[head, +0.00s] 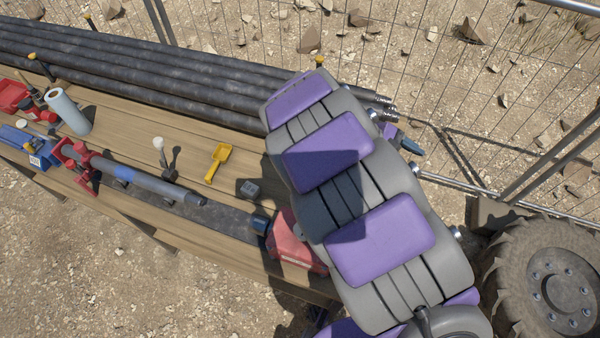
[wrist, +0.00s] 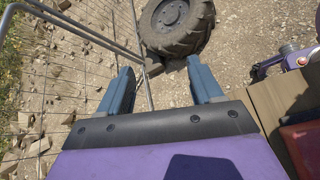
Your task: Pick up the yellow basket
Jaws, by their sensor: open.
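A small yellow basket-like thing (head: 218,160) with a short handle lies on the wooden workbench (head: 130,120), near its middle, in the head view. It looks like a scoop from here. My gripper (head: 402,138) is past the bench's right end, well to the right of the yellow thing, and mostly hidden behind my purple and grey arm. In the wrist view my gripper (wrist: 161,88) shows two blue fingers spread apart with only ground between them. The yellow thing is not in the wrist view.
A long dark pipe (head: 150,184) in red clamps, a paper roll (head: 68,110), a small dark block (head: 249,189) and a red box (head: 290,240) are on the bench. Black pipes (head: 150,70) lie behind. A wire fence (head: 380,50) and large wheel (head: 550,280) stand nearby.

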